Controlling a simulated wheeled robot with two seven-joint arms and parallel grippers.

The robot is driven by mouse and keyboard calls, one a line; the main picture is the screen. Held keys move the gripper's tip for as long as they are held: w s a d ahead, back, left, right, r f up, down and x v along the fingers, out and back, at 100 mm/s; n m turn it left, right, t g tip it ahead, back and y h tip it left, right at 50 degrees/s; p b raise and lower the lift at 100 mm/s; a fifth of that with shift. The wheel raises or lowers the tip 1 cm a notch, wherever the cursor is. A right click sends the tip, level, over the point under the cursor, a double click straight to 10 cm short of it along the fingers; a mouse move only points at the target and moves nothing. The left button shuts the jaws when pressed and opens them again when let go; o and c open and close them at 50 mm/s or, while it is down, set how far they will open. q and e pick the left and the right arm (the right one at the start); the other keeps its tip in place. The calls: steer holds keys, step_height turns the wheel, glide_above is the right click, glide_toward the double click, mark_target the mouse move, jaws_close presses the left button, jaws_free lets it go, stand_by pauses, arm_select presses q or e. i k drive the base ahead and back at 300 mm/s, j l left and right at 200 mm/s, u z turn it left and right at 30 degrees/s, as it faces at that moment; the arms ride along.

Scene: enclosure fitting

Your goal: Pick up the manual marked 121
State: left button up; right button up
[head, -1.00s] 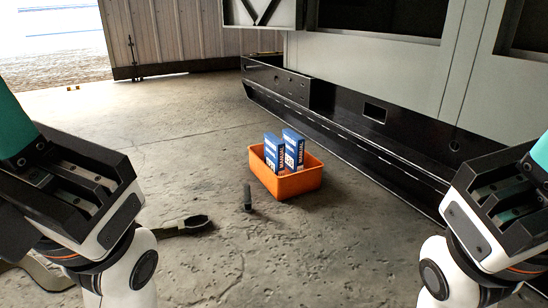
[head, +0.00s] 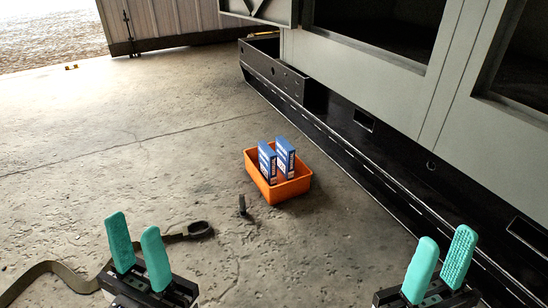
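Two blue and white manuals stand upright side by side in an orange bin on the floor: a left manual (head: 267,162) and a right manual (head: 285,157). Their numbers are too small to read, so I cannot tell which is marked 121. The orange bin (head: 293,189) is at the middle of the head view. My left gripper (head: 138,250) is at the lower left, open and empty, its teal fingers apart. My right gripper (head: 440,264) is at the lower right, also open and empty. Both are well short of the bin.
A small dark upright object (head: 242,205) stands on the floor just left of the bin. A dark strap (head: 62,270) with a looped end lies at the lower left. A large grey cabinet on a black base (head: 350,150) runs along the right.

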mark_target(268, 159)
steer(key=i+l, duration=0.3)
steer(key=l, duration=0.15)
steer(key=i+l, duration=0.25)
steer(key=l, duration=0.2)
steer(key=i+l, duration=0.3)
steer(key=l, duration=0.15)
steer(key=i+j+z, duration=0.1)
steer(key=i, duration=0.75)
steer(key=i+j, duration=0.2)
steer(key=j, duration=0.15)
steer(key=i+j, duration=0.2)
steer(key=j, duration=0.15)
steer(key=i+j, duration=0.45)
steer(key=j, duration=0.25)
